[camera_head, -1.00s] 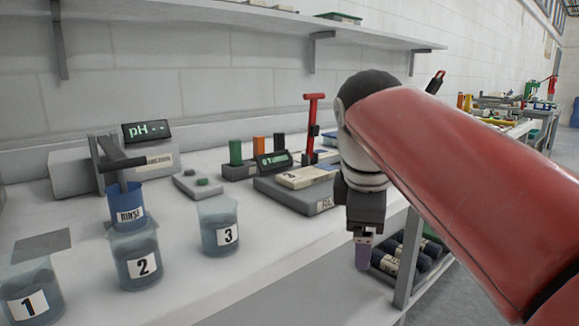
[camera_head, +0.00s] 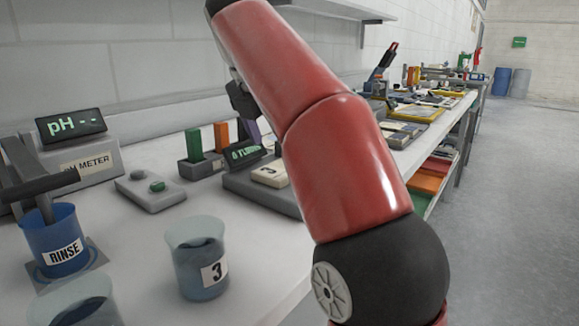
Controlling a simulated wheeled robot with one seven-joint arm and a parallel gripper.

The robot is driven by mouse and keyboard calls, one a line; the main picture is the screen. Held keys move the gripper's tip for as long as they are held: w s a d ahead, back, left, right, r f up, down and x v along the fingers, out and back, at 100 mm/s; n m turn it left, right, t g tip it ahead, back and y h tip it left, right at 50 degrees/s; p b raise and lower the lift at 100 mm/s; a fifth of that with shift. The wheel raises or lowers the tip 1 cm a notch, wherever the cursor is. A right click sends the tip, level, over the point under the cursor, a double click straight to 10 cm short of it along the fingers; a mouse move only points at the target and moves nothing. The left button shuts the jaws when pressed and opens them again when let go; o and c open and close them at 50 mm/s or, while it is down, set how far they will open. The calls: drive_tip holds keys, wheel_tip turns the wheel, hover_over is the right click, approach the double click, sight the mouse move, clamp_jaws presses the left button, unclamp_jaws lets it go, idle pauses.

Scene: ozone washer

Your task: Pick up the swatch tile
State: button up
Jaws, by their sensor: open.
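I cannot pick out the swatch tile for certain. A pale flat block (camera_head: 270,173) lies on a grey base (camera_head: 243,187) in the middle of the bench, partly hidden by my red arm. My gripper (camera_head: 253,132) is mostly hidden behind my arm. Its dark body and a purple fingertip show above the bench, near the small turbidity display (camera_head: 246,153). Nothing is seen held in it. The gap between its fingers is hidden from this side.
A pH meter (camera_head: 95,165), blue rinse cup (camera_head: 58,245) and beaker 3 (camera_head: 198,262) stand at left. A rack (camera_head: 200,168) holds green and orange blocks. My arm covers the right middle of the bench (camera_head: 150,222). The floor (camera_head: 510,210) at right is clear.

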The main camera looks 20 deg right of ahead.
drive_tip(key=d+f, duration=0.1)
drive_tip(key=w+d+f, duration=0.1)
drive_tip(key=f, duration=0.1)
drive_tip(key=shift+d+f, duration=0.15)
drive_tip(key=shift+f, duration=0.05)
drive_tip(key=shift+w+d+f, duration=0.1)
drive_tip(key=shift+d+f, duration=0.05)
drive_tip(key=shift+f, duration=0.4)
drive_tip(key=c, duration=1.2)
drive_tip(key=shift+o, duration=0.2)
drive_tip(key=shift+r, duration=1.85)
drive_tip(key=s+d+b, duration=0.2)
drive_tip(key=s+d, duration=0.8)
drive_tip(key=s, duration=0.4)
drive_tip(key=shift+s+d+b, duration=0.3)
drive_tip(key=shift+b, duration=0.1)
